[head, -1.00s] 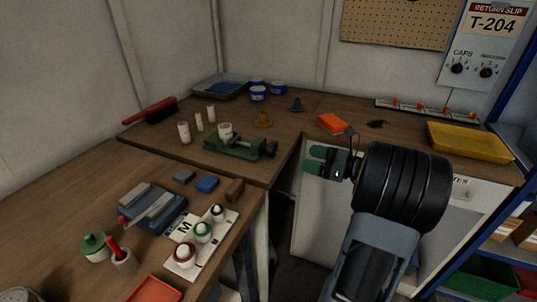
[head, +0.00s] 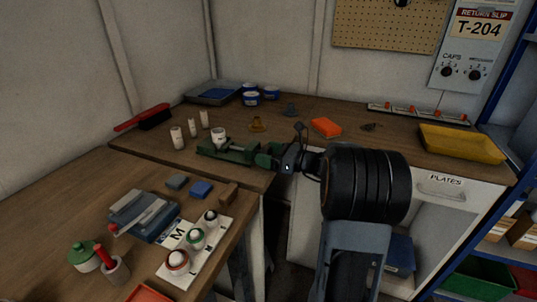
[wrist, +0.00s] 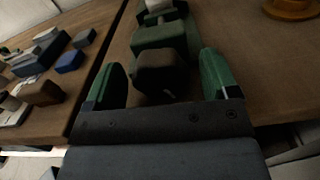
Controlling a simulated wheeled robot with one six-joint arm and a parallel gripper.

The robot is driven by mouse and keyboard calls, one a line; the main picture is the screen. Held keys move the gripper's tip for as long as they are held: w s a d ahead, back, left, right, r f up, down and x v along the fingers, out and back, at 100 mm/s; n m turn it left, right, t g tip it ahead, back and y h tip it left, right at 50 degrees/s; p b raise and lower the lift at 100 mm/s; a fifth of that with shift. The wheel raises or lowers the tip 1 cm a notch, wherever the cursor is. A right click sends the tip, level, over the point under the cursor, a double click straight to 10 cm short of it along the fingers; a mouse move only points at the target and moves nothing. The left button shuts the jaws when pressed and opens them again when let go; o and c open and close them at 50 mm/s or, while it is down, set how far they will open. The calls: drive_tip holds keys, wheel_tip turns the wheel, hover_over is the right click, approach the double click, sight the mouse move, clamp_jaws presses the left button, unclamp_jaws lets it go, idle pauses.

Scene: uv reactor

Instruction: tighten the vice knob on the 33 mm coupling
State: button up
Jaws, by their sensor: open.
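The green vice (head: 230,154) stands near the front edge of the back bench, with the white coupling (head: 218,138) upright in its jaws. In the wrist view the vice body (wrist: 160,38) points away from me, and the coupling (wrist: 158,6) is partly cut off at the top. The dark vice knob (wrist: 160,74) faces me. My gripper (wrist: 163,64) is open, its green fingers on either side of the knob with visible gaps. In the head view my gripper (head: 272,154) is at the vice's right end and hides the knob.
Several white pieces (head: 177,138) stand left of the vice. Blue and brown blocks (head: 201,189) lie on the left bench. A gap separates the benches below my gripper.

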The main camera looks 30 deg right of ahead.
drive_tip(key=c, duration=0.9)
drive_tip(key=m+p, duration=0.1)
drive_tip(key=p, duration=0.3)
drive_tip(key=shift+r, duration=0.35)
drive_tip(key=shift+f+m+p, duration=0.3)
drive_tip(key=shift+m+p, duration=0.2)
drive_tip(key=shift+f, duration=0.1)
drive_tip(key=o, duration=0.9)
drive_tip(key=shift+b, duration=0.35)
